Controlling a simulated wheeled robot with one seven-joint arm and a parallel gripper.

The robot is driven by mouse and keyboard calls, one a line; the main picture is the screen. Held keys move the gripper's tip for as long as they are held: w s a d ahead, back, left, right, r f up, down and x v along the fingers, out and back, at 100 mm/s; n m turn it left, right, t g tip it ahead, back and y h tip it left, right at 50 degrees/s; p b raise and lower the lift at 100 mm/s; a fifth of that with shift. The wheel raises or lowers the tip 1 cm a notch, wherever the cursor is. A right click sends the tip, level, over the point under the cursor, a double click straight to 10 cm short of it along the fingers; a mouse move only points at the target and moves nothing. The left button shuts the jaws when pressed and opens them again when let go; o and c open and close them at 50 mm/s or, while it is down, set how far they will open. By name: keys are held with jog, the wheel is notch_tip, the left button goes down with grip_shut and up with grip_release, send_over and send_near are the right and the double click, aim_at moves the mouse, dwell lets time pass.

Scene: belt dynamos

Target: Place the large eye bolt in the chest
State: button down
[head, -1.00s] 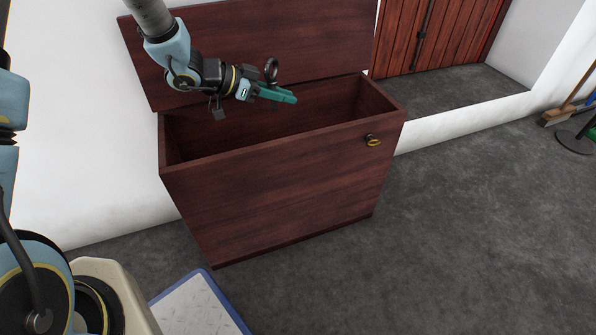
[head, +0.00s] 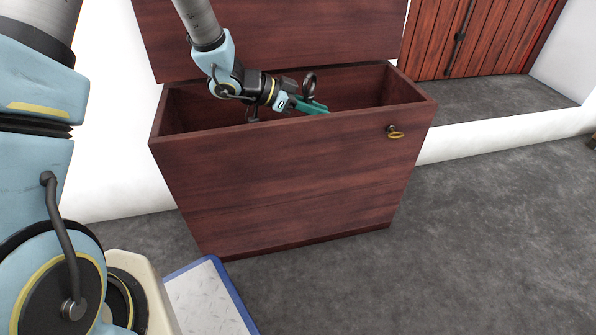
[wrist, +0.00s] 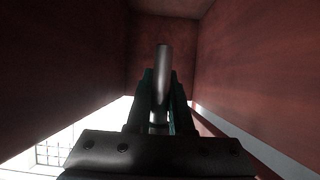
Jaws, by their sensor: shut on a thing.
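The chest (head: 290,180) is a dark red-brown wooden box with its lid raised at the back. My gripper (head: 312,106) is at the chest's opening, low near the front rim, with its teal fingers pointing right. It is shut on the large eye bolt (head: 309,84), whose dark ring stands up above the fingers in the head view. In the wrist view the bolt (wrist: 162,75) is a grey metal shape between the fingers, with the chest's inner walls around it. The chest's floor is hidden by its front wall in the head view.
The raised lid (head: 270,35) stands behind the arm. A brass-coloured ring catch (head: 395,132) is on the chest's front at the right. A blue-edged white platform (head: 205,300) lies on the floor in front. The grey floor (head: 480,240) to the right is clear.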

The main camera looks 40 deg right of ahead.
notch_tip(320, 180, down, 14)
jog(key=b, duration=0.6)
jog(key=shift+r+b, duration=0.15)
jog(key=shift+b, duration=0.25)
jog(key=w+b, duration=0.1)
jog(key=w+d+b, duration=0.1)
jog(key=w, duration=0.2)
jog(key=shift+d+f+b, duration=0.25)
jog(key=shift+d+b, duration=0.05)
jog(key=shift+b, duration=0.1)
jog(key=shift+s+f+b, duration=0.1)
jog(key=shift+f+b, duration=0.25)
jog(key=shift+b, duration=0.05)
jog(key=shift+f, duration=0.15)
jog(key=c, duration=0.8)
grip_release()
jog(key=shift+a, duration=0.1)
